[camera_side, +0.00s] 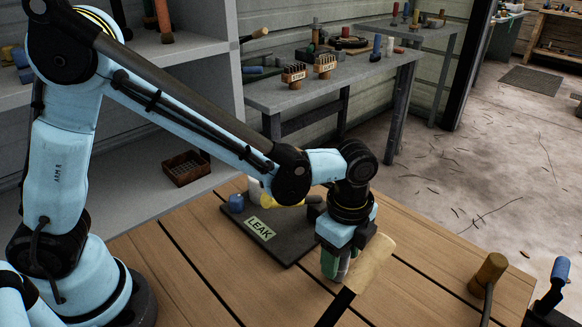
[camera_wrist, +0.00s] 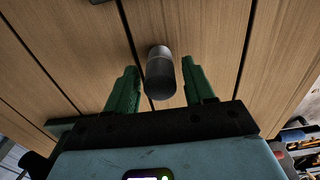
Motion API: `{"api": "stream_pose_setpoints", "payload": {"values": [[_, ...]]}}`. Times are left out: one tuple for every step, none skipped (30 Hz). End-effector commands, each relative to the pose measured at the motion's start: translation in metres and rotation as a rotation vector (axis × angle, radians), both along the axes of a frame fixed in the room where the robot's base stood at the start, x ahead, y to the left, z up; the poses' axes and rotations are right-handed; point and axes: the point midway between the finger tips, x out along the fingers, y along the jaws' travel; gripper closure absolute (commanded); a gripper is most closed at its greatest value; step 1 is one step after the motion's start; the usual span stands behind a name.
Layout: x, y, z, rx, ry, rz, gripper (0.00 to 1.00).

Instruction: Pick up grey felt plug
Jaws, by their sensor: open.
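A grey cylinder (camera_wrist: 160,74), which looks like the grey felt plug, is between the two green fingers of my gripper (camera_wrist: 159,66) in the wrist view. Gaps show between it and both fingers, so the gripper is open around it without a hold. In the side view my gripper (camera_side: 337,266) points down close to the wooden table, to the right of the dark mat. There the fingers largely hide what is between them.
The dark mat (camera_side: 285,246) carries a LEAK label (camera_side: 260,228), a blue piece (camera_side: 236,203) and a dark grey piece (camera_side: 315,207). A wooden-headed tool (camera_side: 368,264) lies close in front of my gripper. A mallet (camera_side: 488,272) is at the right.

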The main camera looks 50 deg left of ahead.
Motion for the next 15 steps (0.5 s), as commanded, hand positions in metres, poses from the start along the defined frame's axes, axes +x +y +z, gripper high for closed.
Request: {"api": "stream_pose_setpoints", "payload": {"values": [[0.0,0.0,0.0001,0.0,0.0,0.0,0.47],[0.0,0.0,0.0001,0.0,0.0,0.0,0.51],[0.0,0.0,0.0002,0.0,0.0,0.0,0.58],[0.0,0.0,0.0002,0.0,0.0,0.0,0.62],[0.0,0.0,0.0002,0.0,0.0,0.0,0.67],[0.0,0.0,0.0003,0.0,0.0,0.0,0.73],[0.0,0.0,0.0003,0.0,0.0,0.0,0.77],[0.0,0.0,0.0003,0.0,0.0,0.0,0.82],[0.0,0.0,0.0003,0.0,0.0,0.0,0.88],[0.0,0.0,0.0003,0.0,0.0,0.0,0.93],[0.0,0.0,0.0003,0.0,0.0,0.0,0.97],[0.0,0.0,0.0004,0.0,0.0,0.0,1.0],[0.0,0.0,0.0004,0.0,0.0,0.0,1.0],[0.0,0.0,0.0004,0.0,0.0,0.0,1.0],[0.0,0.0,0.0005,0.0,0.0,0.0,1.0]]}}
